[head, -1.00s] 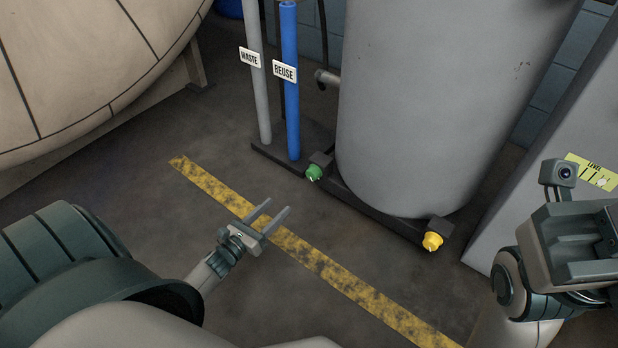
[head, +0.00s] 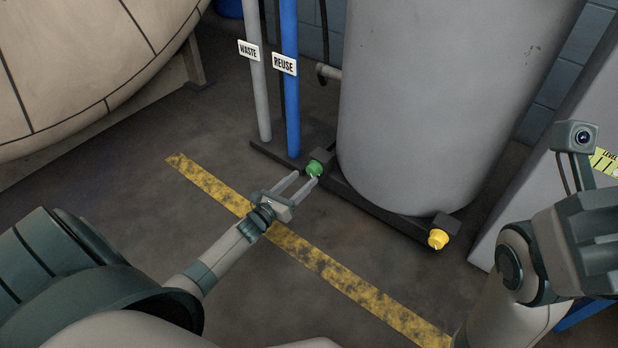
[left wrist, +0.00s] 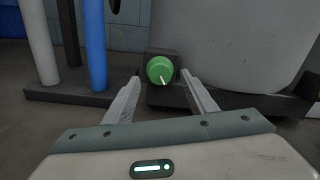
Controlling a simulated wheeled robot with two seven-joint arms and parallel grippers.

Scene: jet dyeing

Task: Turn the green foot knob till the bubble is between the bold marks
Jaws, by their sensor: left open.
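The green foot knob (head: 314,168) sits on the dark base at the foot of the grey tank. In the left wrist view the green knob (left wrist: 160,70) has a pale pointer line aimed down and slightly right. My left gripper (head: 306,178) is open, its fingertips close to the knob. In the left wrist view its fingers (left wrist: 162,80) stand on either side of the knob, apart from it. The yellow level label (head: 606,162) is at the right edge, largely hidden behind my right arm; I cannot make out the bubble. My right gripper's fingers cannot be made out.
A yellow knob (head: 438,239) is at the base's right end. The grey tank (head: 430,110) rises behind the knobs. The grey waste pipe (head: 257,90) and blue reuse pipe (head: 290,110) stand left of the green knob. A worn yellow floor stripe (head: 340,276) crosses open floor.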

